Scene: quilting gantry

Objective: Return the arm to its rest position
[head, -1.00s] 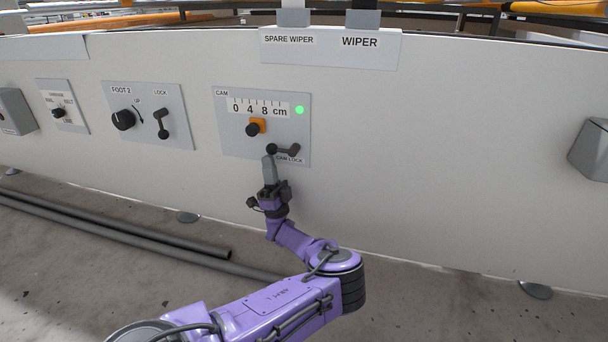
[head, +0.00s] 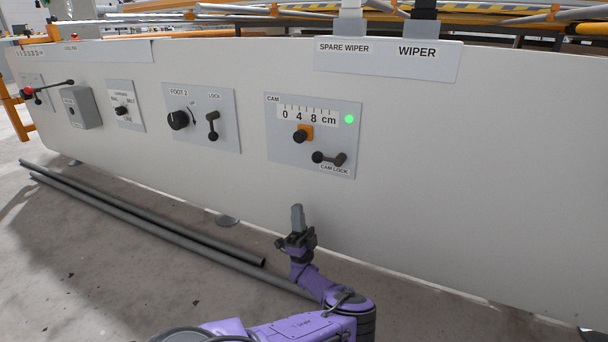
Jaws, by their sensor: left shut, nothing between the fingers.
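My left gripper (head: 297,217) is shut and empty at the end of my purple arm. It stands in front of the white panel wall, below the CAM panel (head: 281,146) and apart from it. The cam lock lever (head: 329,158) sits on that panel, lying roughly level with a black knob at its left end. Above it is the orange slider with a black knob (head: 302,135), under the 0 4 8 cm scale. A green light (head: 349,119) is lit at the scale's right. My right gripper is not in view.
The FOOT 2 panel (head: 225,138) with a dial and lock lever is to the left, then a carriage switch panel (head: 122,113) and a grey box (head: 80,107). A wiper holder (head: 388,58) tops the wall. Grey pipes (head: 150,219) lie on the floor. The right wall is bare.

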